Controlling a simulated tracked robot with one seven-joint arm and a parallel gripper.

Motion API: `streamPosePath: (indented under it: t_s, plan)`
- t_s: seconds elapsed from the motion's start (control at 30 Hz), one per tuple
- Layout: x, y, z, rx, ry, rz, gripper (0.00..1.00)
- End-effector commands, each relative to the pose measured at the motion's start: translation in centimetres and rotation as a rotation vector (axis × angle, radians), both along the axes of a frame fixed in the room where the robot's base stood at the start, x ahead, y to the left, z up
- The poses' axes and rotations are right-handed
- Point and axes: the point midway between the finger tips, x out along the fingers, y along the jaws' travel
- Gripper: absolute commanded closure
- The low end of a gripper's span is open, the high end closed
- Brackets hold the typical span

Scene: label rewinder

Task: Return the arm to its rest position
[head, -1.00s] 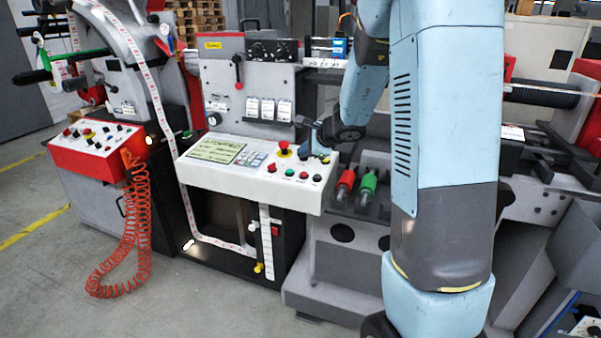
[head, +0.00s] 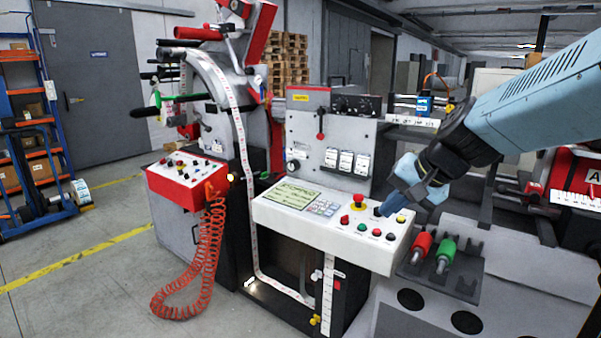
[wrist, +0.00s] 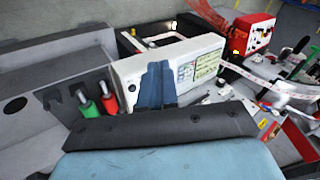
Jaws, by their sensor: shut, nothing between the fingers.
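My gripper (head: 381,211) is at the right end of the white control panel (head: 300,228) in the head view, its fingers pointing down-left over the panel's buttons. The fingers are together with nothing between them. In the wrist view my gripper (wrist: 158,66) shows as blue closed fingers in front of the white panel (wrist: 132,73), covering part of it. I cannot tell whether the fingertips touch the panel. My light blue arm reaches in from the right of the head view.
A red-handled tool (head: 421,247) and a green-handled tool (head: 446,254) sit in a grey rack right of the panel. A red control box (head: 187,180) with a coiled red hose (head: 208,250) stands to the left. Open floor (head: 85,285) lies at the lower left.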

Motion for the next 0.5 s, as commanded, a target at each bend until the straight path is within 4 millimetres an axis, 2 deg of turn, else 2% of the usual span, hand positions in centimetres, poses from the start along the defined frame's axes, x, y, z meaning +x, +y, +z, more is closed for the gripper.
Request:
streamPosePath:
  t_s: [0.1, 0.3, 0.5]
  plan:
    - [-3.4, -0.8, 0.6, -0.137, -0.036, 0.091, 1.00]
    - [-8.3, -3.0, 1.0, -0.374, -0.079, 0.209, 1.00]
    - [-11.2, -4.8, 1.3, -0.544, -0.099, 0.269, 1.00]
